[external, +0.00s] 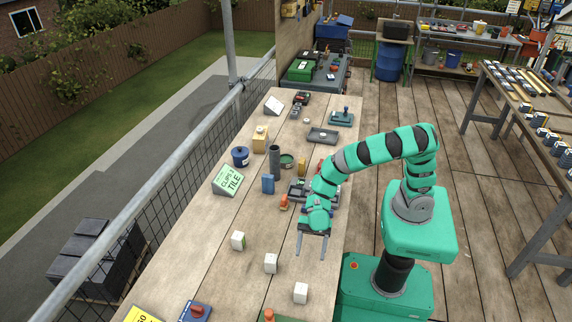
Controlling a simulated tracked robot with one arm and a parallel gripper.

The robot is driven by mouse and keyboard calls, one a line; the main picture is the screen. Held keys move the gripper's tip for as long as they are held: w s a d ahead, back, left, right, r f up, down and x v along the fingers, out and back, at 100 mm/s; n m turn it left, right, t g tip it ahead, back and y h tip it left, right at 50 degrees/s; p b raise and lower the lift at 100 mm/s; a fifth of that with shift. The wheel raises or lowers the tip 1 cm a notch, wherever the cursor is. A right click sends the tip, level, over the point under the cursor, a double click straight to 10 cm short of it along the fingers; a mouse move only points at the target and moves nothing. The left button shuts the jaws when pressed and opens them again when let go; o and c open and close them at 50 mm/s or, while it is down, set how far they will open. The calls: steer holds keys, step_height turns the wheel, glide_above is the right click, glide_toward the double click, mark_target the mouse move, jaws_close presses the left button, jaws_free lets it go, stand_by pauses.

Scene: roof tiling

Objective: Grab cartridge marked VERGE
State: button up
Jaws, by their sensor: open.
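Three small white blocks stand apart on the wooden bench: one at the left (238,240), one in the middle (270,263) and one at the right (300,292). They may be cartridges, but any marks on them are too small to read, so I cannot tell which thing is marked VERGE. My gripper (311,248) points down with its two fingers spread and nothing between them. It is above the bench, to the right of the middle block and behind the right block.
Behind my gripper the bench (215,215) holds an orange item (284,202), a blue box (268,184), a dark cylinder (275,162) and a green sign (228,180) reading "CLIPS 2 TILE". A yellow sign (142,315) and a blue item (195,312) lie at the near end.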

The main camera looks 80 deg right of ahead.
steer(key=b, duration=0.1)
glide_toward(301, 292)
steer(key=a+f, duration=0.1)
steer(key=f, duration=0.1)
steer(key=a+f, duration=0.1)
steer(key=a, duration=0.1)
steer(key=shift+s+a+f, duration=0.1)
steer(key=shift+s+f, duration=0.15)
steer(key=shift+f, duration=0.15)
steer(key=shift+w+r+b+x, duration=0.15)
steer(key=shift+b+x, duration=0.25)
steer(key=shift+x, duration=0.95)
steer(key=shift+w+r+b+x, duration=0.15)
steer(key=shift+b+x, duration=0.25)
steer(key=shift+x, duration=1)
steer(key=shift+a, duration=0.1)
steer(key=c, duration=1.1)
